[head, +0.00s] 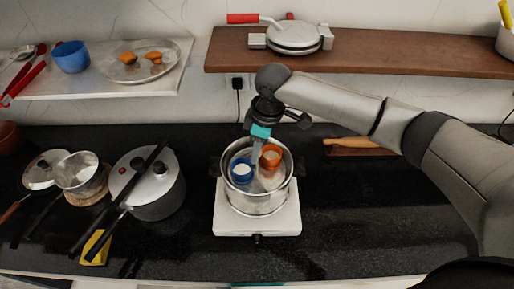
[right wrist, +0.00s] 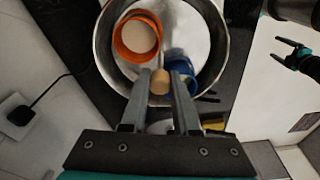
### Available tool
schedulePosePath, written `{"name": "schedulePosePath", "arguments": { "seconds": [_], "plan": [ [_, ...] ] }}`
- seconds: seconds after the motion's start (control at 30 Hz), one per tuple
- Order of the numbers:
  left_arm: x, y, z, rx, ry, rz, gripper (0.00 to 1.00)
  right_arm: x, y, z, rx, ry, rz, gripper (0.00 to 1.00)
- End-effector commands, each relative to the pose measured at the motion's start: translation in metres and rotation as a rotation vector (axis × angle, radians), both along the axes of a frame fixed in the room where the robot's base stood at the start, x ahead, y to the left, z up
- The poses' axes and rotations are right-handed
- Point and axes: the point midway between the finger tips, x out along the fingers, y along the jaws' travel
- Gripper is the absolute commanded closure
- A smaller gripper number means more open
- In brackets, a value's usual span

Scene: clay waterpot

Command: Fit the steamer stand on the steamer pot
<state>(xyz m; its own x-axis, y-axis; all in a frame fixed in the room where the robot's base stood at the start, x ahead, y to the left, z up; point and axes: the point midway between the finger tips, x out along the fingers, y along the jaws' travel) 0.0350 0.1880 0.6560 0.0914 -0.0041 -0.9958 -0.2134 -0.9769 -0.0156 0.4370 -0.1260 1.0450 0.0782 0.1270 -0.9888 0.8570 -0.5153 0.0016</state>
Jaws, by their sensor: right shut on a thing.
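The steel steamer pot (head: 257,208) stands on a white hot plate. The steamer stand carries an orange cup (head: 271,156) and a blue cup (head: 242,171), both with pale contents, and shows within the pot rim. In the right wrist view its tan knob (right wrist: 160,82) is between the fingers of my right gripper (right wrist: 163,78), which is shut on it. My right gripper (head: 257,143) comes down from above the pot in the head view. Whether the stand rests on the pot is hidden. My left gripper (right wrist: 284,53) is open and empty, away from the pot.
The white hot plate (head: 257,226) sits on the black counter. A lidded pot (head: 150,185) and a small saucepan (head: 80,173) stand at left. A wooden board (head: 355,146) lies behind at right.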

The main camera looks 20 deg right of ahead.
Motion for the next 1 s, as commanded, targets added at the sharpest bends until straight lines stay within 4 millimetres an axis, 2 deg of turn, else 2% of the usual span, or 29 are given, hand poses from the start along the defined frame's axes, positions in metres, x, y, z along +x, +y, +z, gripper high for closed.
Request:
{"name": "schedulePosePath", "arguments": {
  "seconds": [0.7, 1.0],
  "plan": [
    [0.0, 0.0, -0.01, 0.0, 0.0, 0.0, 0.15, 0.0, 0.001, -0.022, 0.002, 0.0, 0.0, 1.0],
    [0.0, 0.0, -0.01, 0.0, 0.0, 0.001, 0.15, 0.0, 0.001, -0.023, 0.002, -0.001, 0.0, 1.0]
  ]
}}
